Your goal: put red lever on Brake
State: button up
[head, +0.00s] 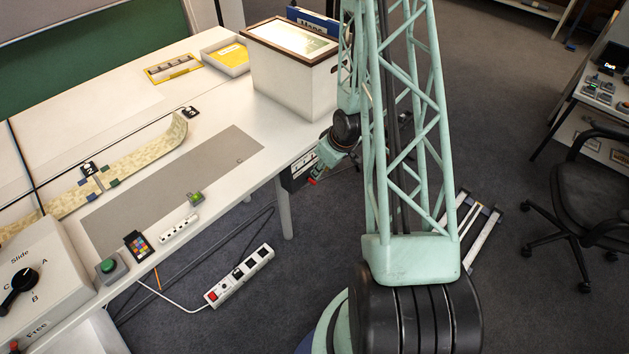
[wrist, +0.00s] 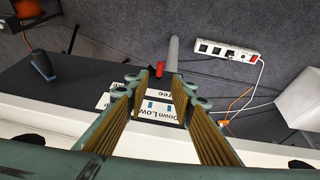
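The red lever (wrist: 159,70) shows in the wrist view at the far edge of a dark control box (wrist: 85,80), just beyond my fingertips. In the head view the red lever (head: 312,182) is a small spot on the dark box (head: 297,172) under the table's edge. I cannot read a Brake label. My gripper (wrist: 165,88) is open and empty, its fingers apart over the labels and not visibly touching the lever. It also shows in the head view (head: 325,158).
A large white box (head: 295,82) stands on the table above my gripper. A power strip (head: 239,277) lies on the floor.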

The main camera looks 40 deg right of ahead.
aim_at(313, 181)
jog(key=shift+b+x, duration=0.8)
jog(key=shift+x, duration=4.65)
grip_shut()
